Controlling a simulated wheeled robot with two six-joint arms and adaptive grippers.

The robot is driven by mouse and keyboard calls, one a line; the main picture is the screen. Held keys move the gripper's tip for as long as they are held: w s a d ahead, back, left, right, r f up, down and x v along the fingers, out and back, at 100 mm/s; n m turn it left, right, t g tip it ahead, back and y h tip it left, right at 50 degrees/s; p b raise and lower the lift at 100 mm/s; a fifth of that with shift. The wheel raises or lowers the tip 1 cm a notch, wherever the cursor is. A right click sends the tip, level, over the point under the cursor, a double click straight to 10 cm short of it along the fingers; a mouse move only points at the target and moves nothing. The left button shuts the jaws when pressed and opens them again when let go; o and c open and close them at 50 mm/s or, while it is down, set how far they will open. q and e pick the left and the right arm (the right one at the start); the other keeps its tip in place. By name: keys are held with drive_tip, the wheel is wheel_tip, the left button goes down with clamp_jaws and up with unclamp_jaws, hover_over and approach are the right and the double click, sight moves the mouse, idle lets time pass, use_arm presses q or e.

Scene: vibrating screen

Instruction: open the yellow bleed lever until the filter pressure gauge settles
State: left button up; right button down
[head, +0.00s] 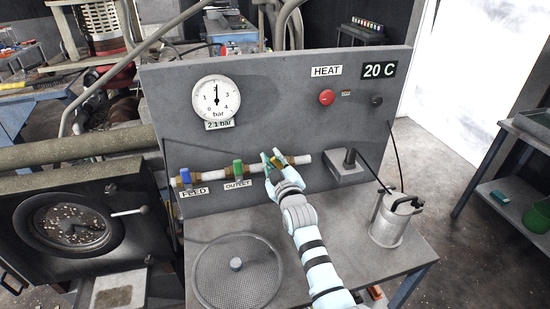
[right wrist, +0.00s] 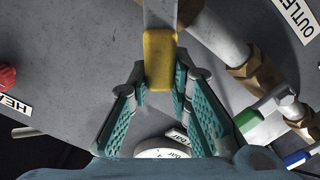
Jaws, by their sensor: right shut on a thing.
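The yellow bleed lever (right wrist: 160,58) shows in the right wrist view, with its lower end between the two teal fingers of my right gripper (right wrist: 160,84). In the head view my right gripper (head: 275,160) is at the right part of the pipe and mostly hides the lever. The gripper is shut on the lever. The round white pressure gauge (head: 216,98) is on the panel at upper left. Its needle points about straight up, and the label (head: 219,125) below reads 2.1 bar. My left gripper is not in view.
The blue feed lever (head: 186,176) and green outlet lever (head: 238,168) are on the pipe left of my gripper. A red button (head: 327,97) is under the HEAT sign. A round sieve (head: 237,275) and a metal can (head: 392,222) stand on the bench either side of my arm.

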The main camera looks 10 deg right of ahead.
idle(0.3)
drive_tip(key=c, duration=1.4)
unclamp_jaws()
drive_tip(key=shift+c, duration=0.2)
